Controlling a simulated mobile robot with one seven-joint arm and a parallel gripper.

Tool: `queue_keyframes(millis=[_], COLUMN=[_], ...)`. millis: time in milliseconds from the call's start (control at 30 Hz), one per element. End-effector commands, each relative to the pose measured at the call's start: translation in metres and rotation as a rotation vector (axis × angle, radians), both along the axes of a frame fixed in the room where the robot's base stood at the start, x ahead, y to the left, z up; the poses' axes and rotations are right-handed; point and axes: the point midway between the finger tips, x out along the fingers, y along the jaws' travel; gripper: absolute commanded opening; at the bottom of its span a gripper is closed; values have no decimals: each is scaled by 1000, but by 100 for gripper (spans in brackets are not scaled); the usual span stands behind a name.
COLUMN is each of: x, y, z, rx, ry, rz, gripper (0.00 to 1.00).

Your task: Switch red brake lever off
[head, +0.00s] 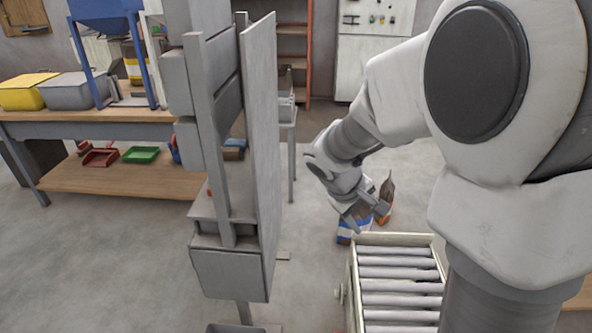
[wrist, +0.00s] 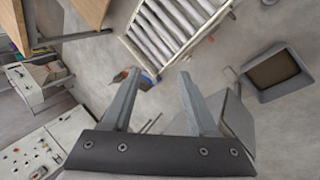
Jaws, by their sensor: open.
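I cannot make out the red brake lever for certain in either view. A tiny red-orange spot (head: 210,191) shows on the grey machine (head: 262,140) left of centre in the head view, too small to identify. My gripper (head: 368,218) is right of that machine and apart from it, above the far end of the roller conveyor. In the wrist view my gripper (wrist: 160,72) has its two fingers spread with nothing between them. A grey part of the machine (wrist: 238,118) seems to show just right of the fingers there.
The roller conveyor (head: 354,285) stands at front right; its frame (wrist: 130,45) also shows in the wrist view. Printed bags (head: 386,200) stand on the floor behind my gripper. A workbench (head: 90,130) with bins is at left. A grey bin (wrist: 275,72) shows at right in the wrist view.

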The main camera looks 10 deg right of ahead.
Motion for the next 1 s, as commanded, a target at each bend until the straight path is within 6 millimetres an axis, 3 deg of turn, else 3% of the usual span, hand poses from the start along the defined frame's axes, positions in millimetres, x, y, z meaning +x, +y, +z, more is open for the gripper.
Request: queue_keyframes(millis=[33, 267, 500, 767, 1000], x=[9, 47, 76, 89, 81], y=[0, -1, 4, 16, 31], z=[-25, -109, -208, -329, -447], rx=[-19, -102, -163, -198, -201], ry=[22, 98, 175, 258, 334], rz=[24, 147, 287, 451, 608], gripper=[59, 59, 59, 59, 59])
